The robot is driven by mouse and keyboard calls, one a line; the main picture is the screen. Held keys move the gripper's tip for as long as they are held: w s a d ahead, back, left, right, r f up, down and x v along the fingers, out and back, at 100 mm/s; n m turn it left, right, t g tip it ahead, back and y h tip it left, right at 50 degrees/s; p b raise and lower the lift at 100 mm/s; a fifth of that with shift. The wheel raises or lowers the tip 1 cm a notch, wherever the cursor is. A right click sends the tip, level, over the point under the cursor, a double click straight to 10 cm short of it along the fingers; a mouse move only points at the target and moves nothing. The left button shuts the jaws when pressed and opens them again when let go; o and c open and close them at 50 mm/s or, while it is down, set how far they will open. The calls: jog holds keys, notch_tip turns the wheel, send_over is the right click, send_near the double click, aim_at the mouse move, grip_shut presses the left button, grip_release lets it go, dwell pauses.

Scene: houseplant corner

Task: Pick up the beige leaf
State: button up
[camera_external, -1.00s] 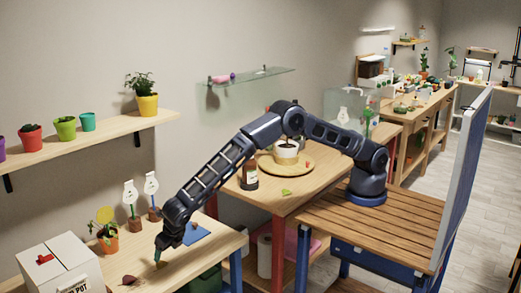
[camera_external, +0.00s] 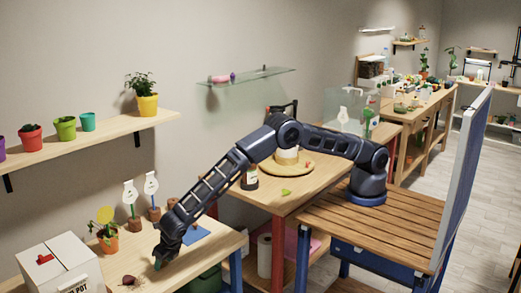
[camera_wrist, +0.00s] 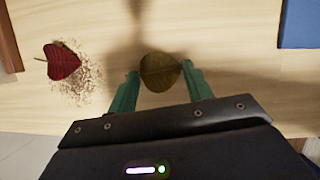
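A rounded leaf (camera_wrist: 159,80) lies on the pale wooden table in the wrist view. It looks olive-brown in my arm's shadow, and is the only leaf there that could be the beige one. My gripper (camera_wrist: 161,70) has green fingers spread on either side of it. The fingertips are close to its edges; I cannot tell whether they touch. In the external view my gripper (camera_external: 158,264) points down at the table's front left part and hides this leaf.
A dark red leaf (camera_wrist: 63,62) lies on scattered crumbs to the left. A white box (camera_external: 62,266), a potted plant (camera_external: 108,238) and brown-based stands with white tags are nearby. A blue mat (camera_wrist: 300,24) lies to the right.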

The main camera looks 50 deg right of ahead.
jog(key=c, duration=0.4)
